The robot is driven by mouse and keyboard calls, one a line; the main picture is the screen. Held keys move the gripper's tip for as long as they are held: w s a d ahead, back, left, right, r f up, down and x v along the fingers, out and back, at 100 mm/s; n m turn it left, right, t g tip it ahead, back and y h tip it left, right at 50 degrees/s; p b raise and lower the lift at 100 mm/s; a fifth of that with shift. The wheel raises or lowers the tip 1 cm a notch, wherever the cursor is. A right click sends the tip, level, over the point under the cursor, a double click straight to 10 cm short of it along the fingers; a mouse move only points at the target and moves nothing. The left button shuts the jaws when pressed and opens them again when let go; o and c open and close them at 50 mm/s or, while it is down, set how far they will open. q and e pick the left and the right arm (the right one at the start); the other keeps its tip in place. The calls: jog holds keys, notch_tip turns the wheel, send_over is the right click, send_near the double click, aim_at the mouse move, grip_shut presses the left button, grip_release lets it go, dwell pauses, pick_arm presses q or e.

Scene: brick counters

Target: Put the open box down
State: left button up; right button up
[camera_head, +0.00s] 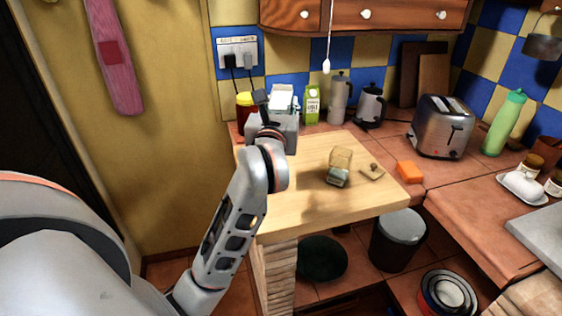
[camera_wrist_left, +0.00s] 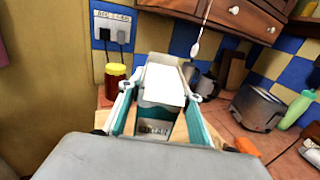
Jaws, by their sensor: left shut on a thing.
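The open box (camera_head: 281,98), white and teal, is at the far left end of the wooden counter top. In the left wrist view the box (camera_wrist_left: 160,82) sits between the two fingers, with a white flap or side facing up. My left gripper (camera_head: 274,112) is shut on it, fingers on both sides. The gripper body hides the box's lower part. I cannot tell whether its bottom touches the counter. My right gripper is in neither view.
A glass jar (camera_head: 341,160) and a small lid-like piece (camera_head: 372,172) stand on the wooden top (camera_head: 305,195). The wooden top's front is clear.

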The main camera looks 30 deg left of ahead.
pick_arm(q)
notch_tip(320, 180, down, 9)
jog(key=shift+f+b, duration=0.15)
jog(key=shift+b, duration=0.9)
jog(key=shift+f, duration=0.45)
notch_tip(320, 180, down, 4)
jog(key=shift+r+b, duration=0.1)
jog(key=shift+b, duration=0.5)
jog(key=o, duration=1.4)
jog(key=shift+f, duration=0.2)
jog(key=shift+o, duration=0.2)
jog(key=shift+r, duration=0.1)
